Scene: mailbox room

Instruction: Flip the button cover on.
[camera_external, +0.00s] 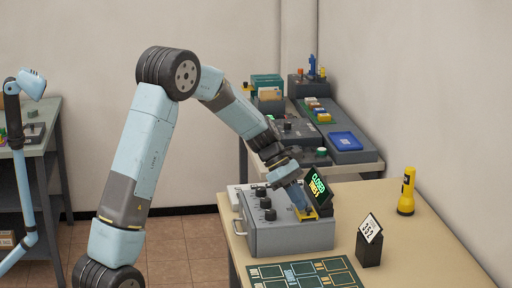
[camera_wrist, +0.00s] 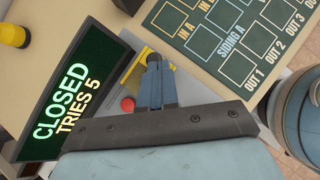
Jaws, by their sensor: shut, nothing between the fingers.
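The grey control box (camera_external: 290,238) stands on the near table, with black knobs on its top. A yellow-edged part (camera_external: 324,211) sits at its right end below my gripper (camera_external: 303,213). The wrist view shows the yellow part (camera_wrist: 137,67) at the fingertips, and a small red round button (camera_wrist: 128,104) left of the fingers. My gripper (camera_wrist: 154,60) is shut and empty, its blue-grey fingers together over the yellow part. I cannot tell whether they touch it. The button cover is not clearly made out; the fingers hide part of this area.
A dark sign (camera_external: 318,186) reading "CLOSED TRIES 5" stands close behind my gripper. A green marked board (camera_external: 303,274) lies in front of the box. A black block with a white card (camera_external: 369,242) and a yellow flashlight (camera_external: 406,192) stand to the right.

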